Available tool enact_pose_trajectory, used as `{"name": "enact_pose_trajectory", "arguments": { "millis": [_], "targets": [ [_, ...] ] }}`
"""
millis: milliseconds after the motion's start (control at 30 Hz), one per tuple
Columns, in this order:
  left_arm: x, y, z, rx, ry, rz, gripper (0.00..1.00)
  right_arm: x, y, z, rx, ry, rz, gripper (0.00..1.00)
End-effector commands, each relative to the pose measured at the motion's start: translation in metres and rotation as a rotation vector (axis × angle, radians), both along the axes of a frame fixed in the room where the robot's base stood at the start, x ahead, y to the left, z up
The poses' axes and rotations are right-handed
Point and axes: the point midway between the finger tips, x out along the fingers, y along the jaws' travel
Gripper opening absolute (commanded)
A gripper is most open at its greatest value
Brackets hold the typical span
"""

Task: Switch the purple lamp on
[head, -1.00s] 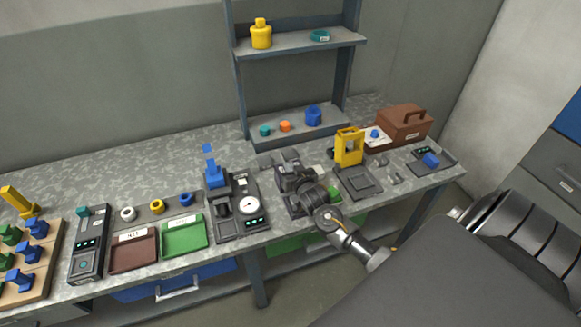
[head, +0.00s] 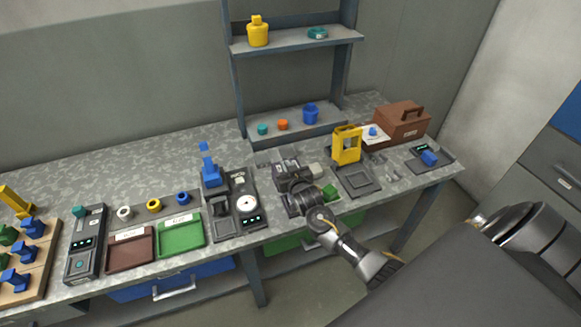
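I cannot make out a purple lamp or its switch in the head view. My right gripper (head: 291,170) is low over the middle of the bench, between the black press with the blue handle and the yellow frame. Its fingertips are dark and small, so I cannot tell whether they are open or touching anything. My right wrist and forearm hide part of the bench under them. My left gripper is not in view.
A black press with a white dial (head: 246,203) stands left of my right gripper. A yellow frame (head: 346,145) and a brown toolbox (head: 402,120) stand farther right. A shelf (head: 296,128) rises behind.

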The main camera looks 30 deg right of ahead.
Motion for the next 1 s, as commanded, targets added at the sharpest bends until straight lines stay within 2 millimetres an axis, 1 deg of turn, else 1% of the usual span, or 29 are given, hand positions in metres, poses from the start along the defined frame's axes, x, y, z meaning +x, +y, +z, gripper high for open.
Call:
{"name": "enact_pose_trajectory", "arguments": {
  "millis": [33,67,167,367,400,433,600,700,833,1000],
  "targets": [
    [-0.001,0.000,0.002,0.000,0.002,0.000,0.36,-0.002,0.003,-0.004,0.001,0.016,0.004,0.00],
    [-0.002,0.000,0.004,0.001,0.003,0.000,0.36,-0.003,0.003,-0.002,0.002,0.015,0.004,0.00],
    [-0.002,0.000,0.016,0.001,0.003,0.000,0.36,-0.003,0.004,0.011,0.003,0.013,0.004,0.00],
    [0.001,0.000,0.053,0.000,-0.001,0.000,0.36,-0.001,0.009,0.052,0.000,0.001,0.005,0.00],
    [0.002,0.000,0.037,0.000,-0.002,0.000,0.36,-0.011,0.011,0.040,0.001,0.002,0.007,0.00],
    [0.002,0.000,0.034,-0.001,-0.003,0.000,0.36,-0.018,0.013,0.040,0.002,0.001,0.007,0.00],
    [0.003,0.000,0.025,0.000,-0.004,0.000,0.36,-0.052,0.020,0.050,0.001,-0.001,0.006,0.00],
    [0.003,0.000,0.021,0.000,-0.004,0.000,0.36,-0.068,0.023,0.055,0.002,-0.003,0.005,0.00],
    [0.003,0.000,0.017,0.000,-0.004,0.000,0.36,-0.084,0.027,0.060,0.001,-0.003,0.005,0.00],
    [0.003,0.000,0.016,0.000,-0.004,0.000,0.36,-0.094,0.029,0.064,0.001,-0.003,0.004,0.00]
  ]
}}
